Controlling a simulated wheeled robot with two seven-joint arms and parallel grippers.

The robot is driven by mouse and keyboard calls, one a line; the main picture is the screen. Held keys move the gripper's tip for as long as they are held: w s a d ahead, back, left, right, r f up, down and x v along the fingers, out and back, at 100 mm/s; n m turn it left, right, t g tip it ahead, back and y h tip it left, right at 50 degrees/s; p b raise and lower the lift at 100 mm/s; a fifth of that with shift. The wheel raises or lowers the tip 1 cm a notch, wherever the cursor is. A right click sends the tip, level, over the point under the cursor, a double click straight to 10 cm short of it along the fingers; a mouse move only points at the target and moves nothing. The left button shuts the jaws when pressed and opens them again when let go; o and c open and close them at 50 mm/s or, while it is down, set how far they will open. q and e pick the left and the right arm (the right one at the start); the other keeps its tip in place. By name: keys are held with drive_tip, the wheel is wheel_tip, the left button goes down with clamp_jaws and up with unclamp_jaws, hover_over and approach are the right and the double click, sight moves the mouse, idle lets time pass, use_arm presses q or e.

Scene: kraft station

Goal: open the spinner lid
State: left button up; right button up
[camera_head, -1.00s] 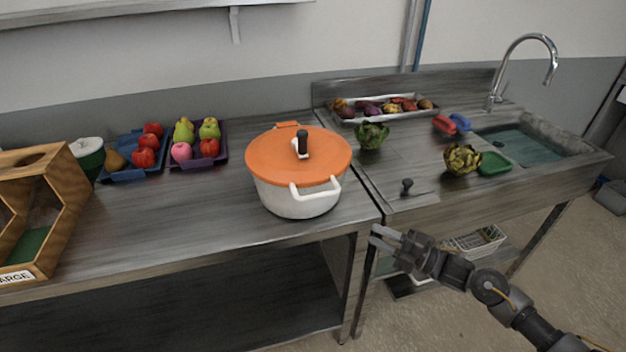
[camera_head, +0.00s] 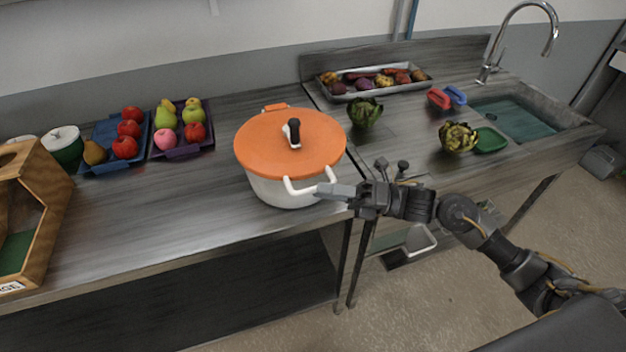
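A black and white handle (camera_head: 293,133) stands up at the lid's middle. My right gripper (camera_head: 328,190) is beside the bowl's front right, below the lid's rim and close to the white front handle (camera_head: 304,187). Its fingers overlap in this view, so I cannot tell whether they are open or whether they touch the handle. My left gripper is out of view.
Blue (camera_head: 104,163) and purple (camera_head: 205,146) fruit trays stand at the left rear, with a wooden bin (camera_head: 50,215) at far left. A vegetable tray (camera_head: 347,97), artichoke (camera_head: 458,137) and sink (camera_head: 520,118) are at the right. The counter left of the spinner is clear.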

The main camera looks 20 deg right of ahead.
sight(313, 189)
drive_tip(key=shift+r+p+x, duration=0.2)
drive_tip(key=shift+p+x, duration=0.15)
drive_tip(key=shift+x, duration=0.85)
drive_tip(key=shift+w+a, duration=0.15)
drive_tip(key=shift+a, duration=0.25)
drive_tip(key=shift+c, duration=0.7)
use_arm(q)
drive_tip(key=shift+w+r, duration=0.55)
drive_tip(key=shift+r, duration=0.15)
use_arm(e)
drive_tip(key=shift+f, duration=0.1)
clamp_jaws()
